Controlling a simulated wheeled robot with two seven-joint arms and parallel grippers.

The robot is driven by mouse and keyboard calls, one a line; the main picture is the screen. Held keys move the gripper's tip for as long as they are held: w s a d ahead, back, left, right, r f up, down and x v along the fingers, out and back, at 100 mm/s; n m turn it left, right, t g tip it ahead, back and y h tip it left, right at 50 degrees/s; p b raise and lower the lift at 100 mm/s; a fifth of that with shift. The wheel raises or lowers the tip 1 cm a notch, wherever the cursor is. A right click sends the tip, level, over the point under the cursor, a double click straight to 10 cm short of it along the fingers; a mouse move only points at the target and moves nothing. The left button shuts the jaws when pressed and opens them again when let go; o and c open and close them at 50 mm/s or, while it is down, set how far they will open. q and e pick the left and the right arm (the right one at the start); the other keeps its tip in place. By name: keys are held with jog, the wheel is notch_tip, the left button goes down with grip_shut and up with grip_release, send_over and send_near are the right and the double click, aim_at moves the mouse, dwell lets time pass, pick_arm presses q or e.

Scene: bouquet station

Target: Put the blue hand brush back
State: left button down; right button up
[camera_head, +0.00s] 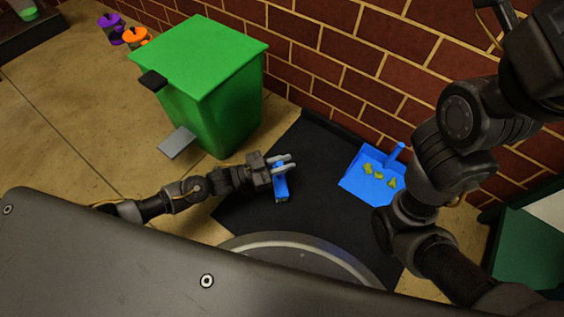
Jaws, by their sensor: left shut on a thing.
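The blue hand brush (281,189) is between the fingers of my left gripper (285,162), above the black mat (245,205). My left gripper is shut on it. The fingers cover part of the brush, and I cannot tell whether the brush touches the mat. A blue dustpan (356,182) lies on the right part of the mat, with several yellow-green bits on it and its handle toward the wall. My right arm comes in from the upper right; I cannot make out its gripper's fingers.
A green bin (215,112) with a closed lid and a grey pedal (177,143) stands left of the mat. A brick wall (340,60) runs behind. Purple (112,30) and orange (135,38) containers stand at the upper left. A dark green box (525,255) is at the lower right.

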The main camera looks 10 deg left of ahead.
pick_arm(q)
jog(key=c, duration=1.3)
grip_release()
jog(key=shift+r, duration=0.15)
jog(key=shift+s+a+r+p, duration=0.1)
jog(key=shift+a+p, duration=0.15)
jog(key=shift+p, duration=0.1)
jog(key=p+v, duration=0.4)
jog(key=v, duration=0.7)
jog(key=shift+s+a, duration=0.15)
jog(key=shift+a, duration=0.05)
